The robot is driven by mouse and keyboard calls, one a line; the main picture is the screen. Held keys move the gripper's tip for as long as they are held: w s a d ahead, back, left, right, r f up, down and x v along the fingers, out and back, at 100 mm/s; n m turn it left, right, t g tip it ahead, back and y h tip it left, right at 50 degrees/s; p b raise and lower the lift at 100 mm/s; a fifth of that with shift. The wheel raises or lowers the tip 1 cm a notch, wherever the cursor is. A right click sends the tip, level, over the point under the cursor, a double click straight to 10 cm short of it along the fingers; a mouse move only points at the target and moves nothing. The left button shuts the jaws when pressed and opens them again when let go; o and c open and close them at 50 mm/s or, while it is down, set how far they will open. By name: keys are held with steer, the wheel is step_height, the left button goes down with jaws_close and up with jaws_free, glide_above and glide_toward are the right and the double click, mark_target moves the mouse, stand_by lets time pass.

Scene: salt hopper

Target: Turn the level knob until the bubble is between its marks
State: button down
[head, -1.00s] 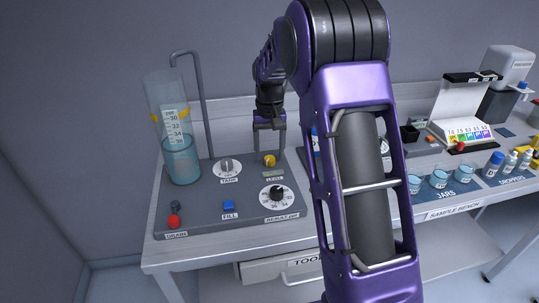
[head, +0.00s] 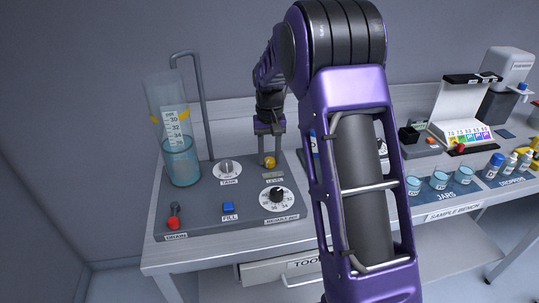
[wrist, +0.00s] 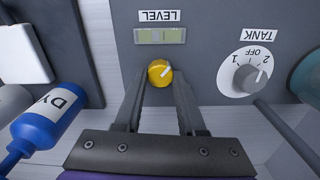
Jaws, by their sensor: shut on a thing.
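The yellow level knob (wrist: 160,73) sits on the grey panel, with a pale pointer line slanting to the upper right in the wrist view. It also shows in the head view (head: 269,161). My gripper (wrist: 160,80) is shut on the knob, one finger on each side. The level vial (wrist: 160,36) is a small greenish window between the knob and the upside-down LEVEL label (wrist: 159,16) in the wrist view. The bubble and its marks are too small to tell apart. In the head view my gripper (head: 270,154) points down at the knob.
The tank dial (wrist: 250,72) is right of the knob in the wrist view. In the head view the salt cylinder (head: 181,160), the fill button (head: 229,207) and the red drain knob (head: 173,222) are on the left.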

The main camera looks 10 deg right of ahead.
mark_target(270, 159)
steer(key=shift+m+p, duration=0.45)
steer(key=shift+m, duration=0.85)
steer(key=c, duration=0.5)
jaws_free()
steer(key=shift+r, duration=0.1)
step_height(270, 159, up, 17)
steer(key=p, duration=0.1)
steer(key=shift+r+p, duration=0.2)
steer(key=shift+p, duration=0.2)
